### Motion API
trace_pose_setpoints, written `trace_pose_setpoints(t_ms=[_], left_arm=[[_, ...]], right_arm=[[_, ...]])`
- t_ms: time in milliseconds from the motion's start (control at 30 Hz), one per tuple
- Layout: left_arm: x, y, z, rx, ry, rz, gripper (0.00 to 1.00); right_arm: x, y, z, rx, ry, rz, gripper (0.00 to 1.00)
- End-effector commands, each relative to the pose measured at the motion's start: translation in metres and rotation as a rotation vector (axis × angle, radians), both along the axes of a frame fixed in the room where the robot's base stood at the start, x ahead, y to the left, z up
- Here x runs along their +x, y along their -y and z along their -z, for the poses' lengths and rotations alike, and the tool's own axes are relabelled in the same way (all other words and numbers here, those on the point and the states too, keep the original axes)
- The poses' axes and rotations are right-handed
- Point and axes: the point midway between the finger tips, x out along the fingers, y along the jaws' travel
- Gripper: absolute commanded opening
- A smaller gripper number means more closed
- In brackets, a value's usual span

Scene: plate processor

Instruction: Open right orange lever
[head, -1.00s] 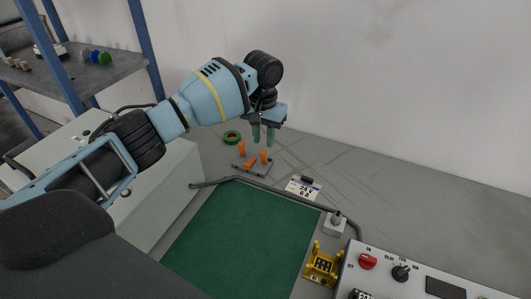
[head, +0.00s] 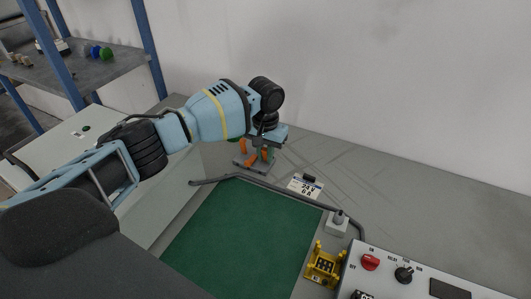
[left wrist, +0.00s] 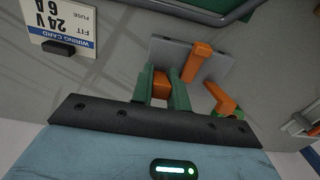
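The lever block, a small grey plate (head: 240,163) with three orange levers, stands on the bench beyond the green mat. The right orange lever (left wrist: 160,85) sits between the two green fingers of my left gripper (left wrist: 162,90) in the left wrist view. The fingers are apart, one on each side of it; firm contact cannot be made out. In the head view my left gripper (head: 263,154) points down over the block and partly hides it. The middle lever (left wrist: 196,62) is tilted over; the left lever (left wrist: 221,98) stands more upright. My right gripper is not in view.
A label card (head: 305,186) lies right of the block. A black cable (head: 285,188) runs along the green mat (head: 240,235). A yellow fixture (head: 323,265) and a control panel (head: 400,262) are at front right. A green ring (left wrist: 237,113) lies close behind the block.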

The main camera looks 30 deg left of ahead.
Motion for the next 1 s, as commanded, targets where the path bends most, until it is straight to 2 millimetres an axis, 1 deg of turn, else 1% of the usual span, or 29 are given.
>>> trace_pose_setpoints(t_ms=[33,100,300,600,767,1000], left_arm=[[0.000,0.000,0.000,0.001,0.000,0.000,0.08],[0.000,0.000,0.000,0.001,0.000,0.000,0.00],[0.001,0.000,0.000,0.001,-0.011,-0.001,0.00],[0.006,-0.001,-0.002,-0.002,-0.100,-0.003,0.00],[0.005,-0.001,-0.002,-0.005,-0.124,-0.001,0.00],[0.005,-0.001,-0.002,-0.005,-0.126,0.000,0.00]], right_arm=[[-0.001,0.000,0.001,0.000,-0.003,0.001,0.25],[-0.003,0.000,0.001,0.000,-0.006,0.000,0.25],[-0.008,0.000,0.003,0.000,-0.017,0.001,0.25],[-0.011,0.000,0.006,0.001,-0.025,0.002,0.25],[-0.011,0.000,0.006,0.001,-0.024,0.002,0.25],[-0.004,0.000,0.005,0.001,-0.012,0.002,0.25]])
